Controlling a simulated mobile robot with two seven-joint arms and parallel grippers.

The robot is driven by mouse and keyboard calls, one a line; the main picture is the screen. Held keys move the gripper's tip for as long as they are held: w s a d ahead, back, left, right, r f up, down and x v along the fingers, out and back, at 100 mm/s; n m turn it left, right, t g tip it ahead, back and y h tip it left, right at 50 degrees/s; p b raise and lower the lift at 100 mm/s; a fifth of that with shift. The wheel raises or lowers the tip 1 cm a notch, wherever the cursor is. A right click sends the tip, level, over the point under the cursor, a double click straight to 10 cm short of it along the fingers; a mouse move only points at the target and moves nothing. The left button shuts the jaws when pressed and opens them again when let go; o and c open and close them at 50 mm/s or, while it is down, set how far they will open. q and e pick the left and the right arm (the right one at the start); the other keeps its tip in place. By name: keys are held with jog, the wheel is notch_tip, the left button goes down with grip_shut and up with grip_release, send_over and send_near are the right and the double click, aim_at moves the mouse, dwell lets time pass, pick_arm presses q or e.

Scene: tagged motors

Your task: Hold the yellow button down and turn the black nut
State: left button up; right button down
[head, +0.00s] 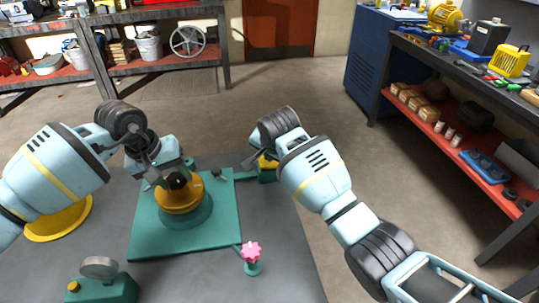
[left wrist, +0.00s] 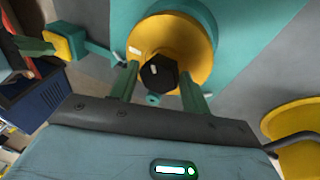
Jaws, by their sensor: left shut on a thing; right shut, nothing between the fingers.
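The black nut (head: 177,180) sits at the middle of a yellow disc (head: 181,199) on a round teal base. In the left wrist view the black hexagonal nut (left wrist: 160,72) lies between my green fingers. My left gripper (head: 165,182) is shut on the nut from above. The yellow button (head: 266,163) tops a small teal box (head: 267,176) at the back right of the teal plate. My right gripper (head: 262,154) is shut and empty, with its tips at the button. The arm partly hides the button, so I cannot tell how far it is pressed.
The teal plate (head: 145,243) lies on a grey table (head: 285,270). A pink knob (head: 251,251) stands at the front right, a teal box with a round gauge (head: 99,268) at the front left. A yellow disc (head: 58,220) lies at the left. Shelves stand beyond.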

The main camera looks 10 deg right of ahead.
pick_arm(q)
jog(key=shift+w+a+r+m+g+h, duration=0.1)
jog(key=shift+m+g, duration=0.05)
jog(key=shift+m, duration=0.5)
jog(key=shift+w+d+r+m+g+h, duration=0.1)
jog(key=shift+m+g, duration=0.1)
jog(key=shift+m, duration=0.5)
jog(key=shift+a+r+m+g+h, duration=0.1)
jog(key=shift+m+g, duration=0.05)
jog(key=shift+m, duration=0.5)
jog(key=o, duration=0.9)
jog(key=shift+s+f, duration=0.1)
jog(key=shift+f, duration=0.1)
jog(key=n, duration=0.3)
jog(key=shift+s+t, duration=0.1)
jog(key=shift+t, duration=0.3)
jog(key=n+t+y, duration=0.1)
jog(key=n, duration=0.3)
jog(key=shift+n, duration=0.3)
jog(key=n, duration=0.1)
jog(key=n+y, duration=0.1)
jog(key=n, duration=0.1)
jog(key=shift+s+d+n, duration=0.15)
jog(key=shift+d+n, duration=0.1)
jog(key=shift+n, duration=0.15)
jog(key=n+y, duration=0.1)
jog(key=n, duration=0.2)
jog(key=shift+n+t, duration=0.3)
